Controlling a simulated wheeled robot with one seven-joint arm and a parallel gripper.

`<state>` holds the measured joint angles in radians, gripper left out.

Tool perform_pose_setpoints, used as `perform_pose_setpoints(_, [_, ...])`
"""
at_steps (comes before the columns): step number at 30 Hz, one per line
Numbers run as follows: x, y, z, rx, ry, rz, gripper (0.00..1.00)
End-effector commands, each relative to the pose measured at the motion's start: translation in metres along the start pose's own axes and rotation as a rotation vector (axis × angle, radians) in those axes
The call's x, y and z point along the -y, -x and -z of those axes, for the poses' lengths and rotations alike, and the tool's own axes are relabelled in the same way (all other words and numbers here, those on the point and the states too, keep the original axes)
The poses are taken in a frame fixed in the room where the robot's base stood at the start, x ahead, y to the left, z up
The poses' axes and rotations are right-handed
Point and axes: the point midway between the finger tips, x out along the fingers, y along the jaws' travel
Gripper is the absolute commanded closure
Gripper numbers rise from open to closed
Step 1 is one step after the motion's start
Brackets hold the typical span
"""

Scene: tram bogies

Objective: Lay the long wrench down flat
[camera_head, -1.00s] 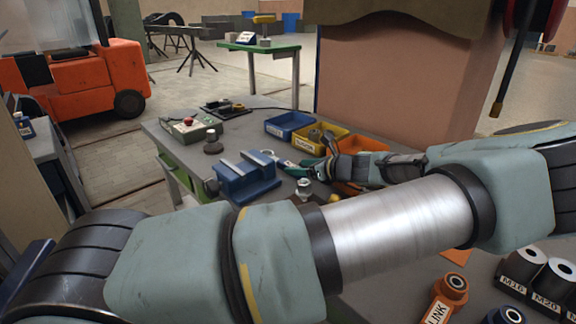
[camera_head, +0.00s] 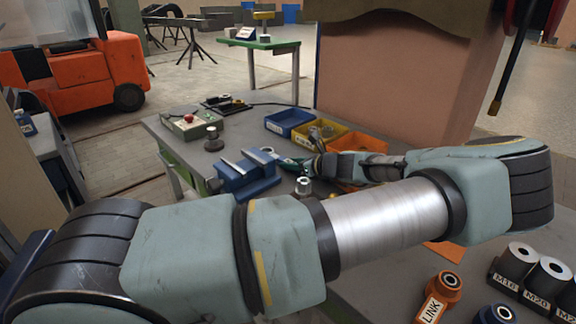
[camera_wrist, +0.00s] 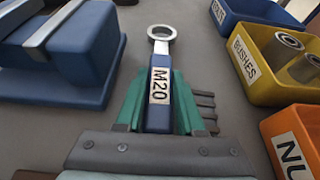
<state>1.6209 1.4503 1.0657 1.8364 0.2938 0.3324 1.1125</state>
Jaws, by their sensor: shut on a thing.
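The wrench has a blue handle (camera_wrist: 160,82) labelled M20 and a bright steel ring end. In the wrist view it points straight away from me over the grey bench, and I cannot tell whether it touches the bench top. In the head view my gripper (camera_head: 298,164) is small, just right of the blue vise, and the wrench is hardly visible there.
The blue vise (camera_head: 247,178) stands close to the left of the wrench. Blue, yellow (camera_head: 322,137) and orange bins stand to the right and behind. An orange LINK part (camera_head: 436,300) and black rollers (camera_head: 515,262) are at the front right.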

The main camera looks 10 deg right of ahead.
Motion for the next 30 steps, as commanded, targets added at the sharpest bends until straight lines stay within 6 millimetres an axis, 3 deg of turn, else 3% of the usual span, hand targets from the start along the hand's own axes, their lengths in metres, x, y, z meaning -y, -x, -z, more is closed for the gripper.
perform_pose_setpoints(1, [0.0,0.0,0.0,0.0,0.0,0.0,0.8])
perform_pose_setpoints(6, [0.0,0.0,0.0,0.0,0.0,0.0,0.99])
perform_pose_setpoints(23, [0.0,0.0,-0.001,0.001,0.001,0.0,1.0])
perform_pose_setpoints(30, [0.001,0.006,-0.014,-0.001,0.004,0.001,1.0])
